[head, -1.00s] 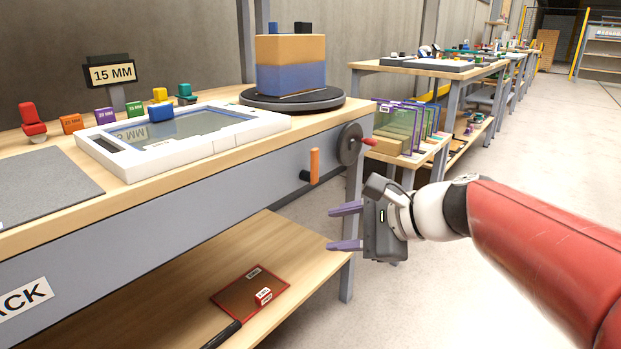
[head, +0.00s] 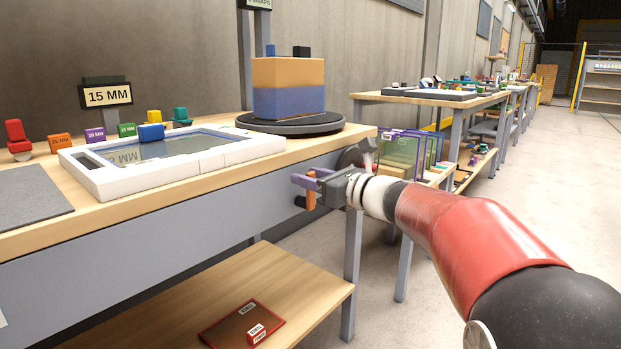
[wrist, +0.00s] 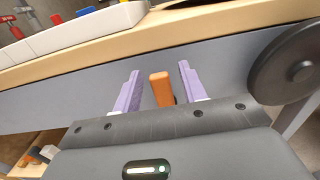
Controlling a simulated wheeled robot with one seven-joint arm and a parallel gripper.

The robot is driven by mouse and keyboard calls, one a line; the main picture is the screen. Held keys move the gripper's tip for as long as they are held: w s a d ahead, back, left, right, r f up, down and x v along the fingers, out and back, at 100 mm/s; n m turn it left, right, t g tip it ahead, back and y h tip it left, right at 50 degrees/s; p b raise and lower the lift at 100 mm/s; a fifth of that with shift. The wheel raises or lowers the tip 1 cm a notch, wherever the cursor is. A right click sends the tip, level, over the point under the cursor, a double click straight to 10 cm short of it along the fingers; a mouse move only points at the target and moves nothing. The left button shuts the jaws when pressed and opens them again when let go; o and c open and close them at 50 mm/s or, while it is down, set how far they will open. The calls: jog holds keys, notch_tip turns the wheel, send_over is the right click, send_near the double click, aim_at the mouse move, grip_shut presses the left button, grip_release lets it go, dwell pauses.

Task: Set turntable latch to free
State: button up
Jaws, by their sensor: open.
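The orange latch handle (head: 310,190) sticks out from the grey front panel of the bench, below the turntable (head: 290,124). In the head view it stands roughly upright, partly covered by my gripper (head: 304,180). In the wrist view the orange handle (wrist: 161,89) lies between my two purple fingers (wrist: 157,85), with a gap on both sides. My gripper is open and holds nothing. The turntable is a dark round disc carrying a tan and blue block (head: 288,88).
A dark round wheel (wrist: 290,65) is close to the right of my fingers in the wrist view. A white-framed tray (head: 90,180) lies on the bench. A red-edged tray (head: 225,330) is on the lower shelf. Framed panels (head: 405,150) stand behind the wheel.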

jog(key=shift+w+a, duration=0.15)
grip_shut()
